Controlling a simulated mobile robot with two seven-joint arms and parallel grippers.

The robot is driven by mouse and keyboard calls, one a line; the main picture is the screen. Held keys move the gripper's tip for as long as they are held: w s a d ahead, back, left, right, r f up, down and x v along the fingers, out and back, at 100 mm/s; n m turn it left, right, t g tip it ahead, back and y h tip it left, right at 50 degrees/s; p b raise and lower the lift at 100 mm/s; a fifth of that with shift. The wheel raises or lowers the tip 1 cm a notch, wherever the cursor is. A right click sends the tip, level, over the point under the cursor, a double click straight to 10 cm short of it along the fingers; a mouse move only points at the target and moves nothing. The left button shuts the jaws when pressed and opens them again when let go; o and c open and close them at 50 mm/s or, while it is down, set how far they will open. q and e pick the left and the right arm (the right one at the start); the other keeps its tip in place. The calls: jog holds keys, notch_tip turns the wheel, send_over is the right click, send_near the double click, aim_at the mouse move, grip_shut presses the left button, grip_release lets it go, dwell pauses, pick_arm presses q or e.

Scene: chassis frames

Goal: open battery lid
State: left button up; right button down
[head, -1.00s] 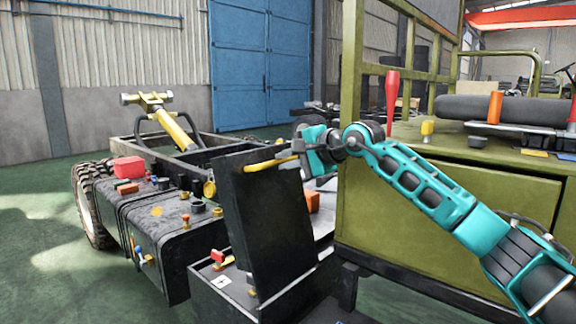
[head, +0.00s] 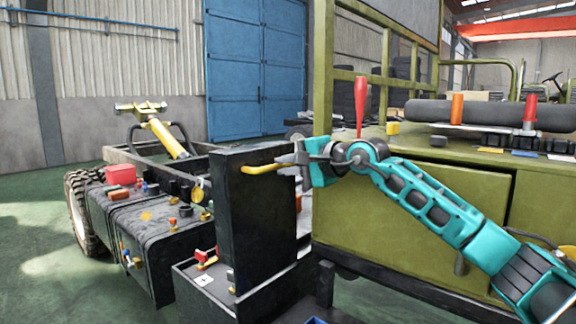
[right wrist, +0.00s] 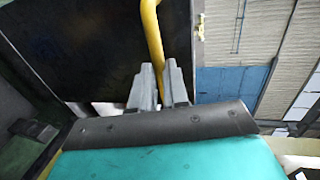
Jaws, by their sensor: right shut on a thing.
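The black battery lid (head: 248,222) stands close to upright above the dark battery box (head: 200,302) near the middle of the head view. A yellow handle (head: 257,170) sits on the lid's upper part. My right gripper (head: 290,162) is shut on this handle, at the lid's upper right. In the right wrist view the grey fingers (right wrist: 160,85) close around the yellow handle (right wrist: 152,35), with the dark lid (right wrist: 85,45) behind it. My left gripper is in neither view.
The box's open part shows red and yellow terminals (head: 205,258). Left of it is a chassis with small parts on a black tank (head: 155,225). A green vehicle body (head: 410,215) stands right, close under my right arm, with a red screwdriver (head: 360,105) upright there.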

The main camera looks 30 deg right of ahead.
jog(key=shift+a+f, duration=0.1)
jog(key=shift+f, duration=0.75)
jog(key=c, duration=1.1)
grip_release()
jog(key=shift+w, duration=0.1)
jog(key=v, duration=1.3)
jog(key=shift+w+r, duration=0.1)
jog(key=shift+r, duration=0.25)
